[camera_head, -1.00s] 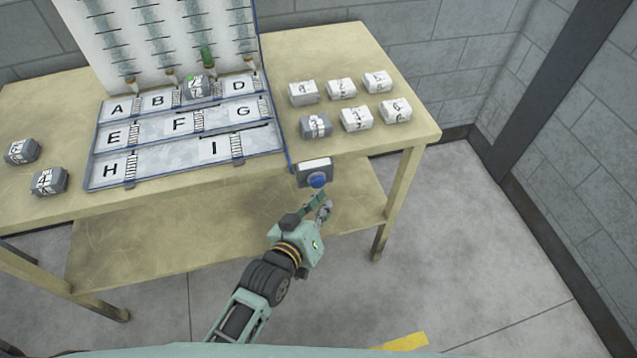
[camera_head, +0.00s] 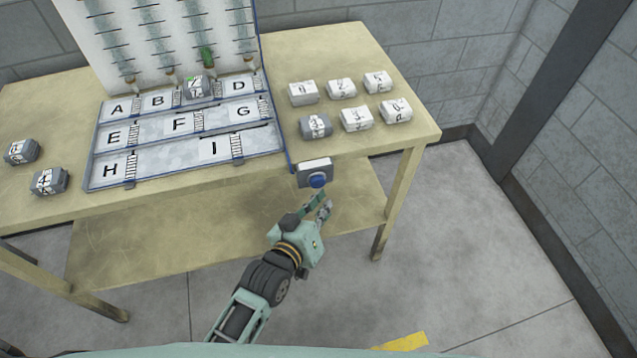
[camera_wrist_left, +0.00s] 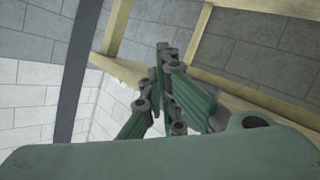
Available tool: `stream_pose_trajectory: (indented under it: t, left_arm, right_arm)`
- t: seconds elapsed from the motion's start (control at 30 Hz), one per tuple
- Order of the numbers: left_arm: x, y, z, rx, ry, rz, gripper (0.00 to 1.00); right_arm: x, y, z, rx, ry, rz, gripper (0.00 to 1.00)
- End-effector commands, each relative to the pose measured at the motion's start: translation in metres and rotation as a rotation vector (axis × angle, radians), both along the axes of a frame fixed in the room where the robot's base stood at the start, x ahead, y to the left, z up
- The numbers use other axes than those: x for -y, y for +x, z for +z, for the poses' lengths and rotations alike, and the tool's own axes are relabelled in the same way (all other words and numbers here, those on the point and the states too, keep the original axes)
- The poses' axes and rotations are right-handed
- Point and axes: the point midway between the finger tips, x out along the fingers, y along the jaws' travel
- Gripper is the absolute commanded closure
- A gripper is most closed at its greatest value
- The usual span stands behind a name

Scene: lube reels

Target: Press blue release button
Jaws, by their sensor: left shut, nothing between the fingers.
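The blue release button (camera_head: 317,181) is on the front of a small grey-white box (camera_head: 314,166) at the table's front edge, right of the lettered tray. My left gripper (camera_head: 325,203) is just below the button in the head view, its fingers shut and empty. A small gap shows between the fingertips and the button. In the left wrist view the closed green fingers (camera_wrist_left: 162,75) point toward the table's wooden frame, and the button cannot be made out there. My right gripper is not in view.
The lettered tray (camera_head: 160,160) holds one grey block (camera_head: 197,88) near C. Several white and grey blocks lie on the table at right, and two grey blocks at left. The table (camera_head: 400,150) has a lower shelf (camera_head: 220,225) behind my arm. The floor at right is clear.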

Motion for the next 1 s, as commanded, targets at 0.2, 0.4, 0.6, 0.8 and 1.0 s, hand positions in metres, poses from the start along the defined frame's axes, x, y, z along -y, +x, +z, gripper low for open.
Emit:
stream_pose_trajectory:
  t: [0.2, 0.4, 0.6, 0.8, 1.0]
  left_arm:
    - [-0.001, 0.004, 0.001, 0.0, 0.0, 0.0, 1.0]
    - [-0.003, 0.008, 0.001, 0.0, 0.0, 0.0, 1.0]
    - [-0.003, 0.008, 0.0, 0.0, 0.0, 0.0, 1.0]
    - [-0.003, 0.009, 0.0, 0.0, 0.0, 0.0, 1.0]
    - [-0.004, 0.011, 0.0, 0.0, 0.001, 0.0, 1.0]
  right_arm:
    - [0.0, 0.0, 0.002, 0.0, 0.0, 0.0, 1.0]
    - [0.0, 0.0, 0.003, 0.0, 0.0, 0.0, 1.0]
    - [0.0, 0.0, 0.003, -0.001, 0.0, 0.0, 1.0]
    - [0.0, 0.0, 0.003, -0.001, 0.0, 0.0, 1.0]
    - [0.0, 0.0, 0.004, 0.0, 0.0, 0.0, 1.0]
